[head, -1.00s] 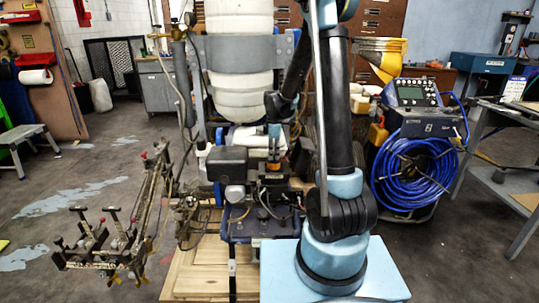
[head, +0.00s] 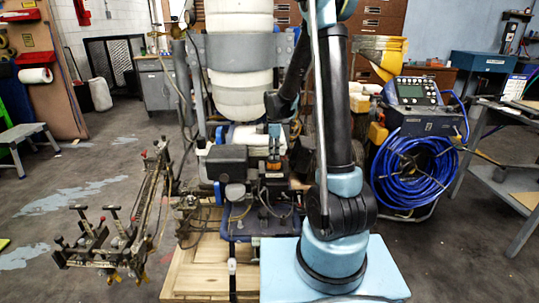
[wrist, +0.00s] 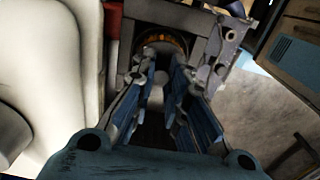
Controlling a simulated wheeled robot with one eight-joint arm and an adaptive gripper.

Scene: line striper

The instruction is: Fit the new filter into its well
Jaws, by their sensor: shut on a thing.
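My gripper (wrist: 163,82) points away from the wrist camera, its two blue-and-grey fingers closed in around a thing at their tips. That thing, which looks like the filter (wrist: 178,42), shows as a round amber-brown part with a dark rim. Its far side is hidden, and I cannot tell whether it sits inside the well or only against it. In the head view my gripper (head: 274,142) reaches down among the parts of the line striper (head: 226,165), with a small orange part at its tip. The well cannot be made out clearly.
A large white tank (head: 240,90) rises behind the gripper; its pale side fills the left of the wrist view. Grey metal brackets (wrist: 222,60) crowd the right fingertip. A blue hose reel (head: 415,170) stands at right. Open floor lies to the left.

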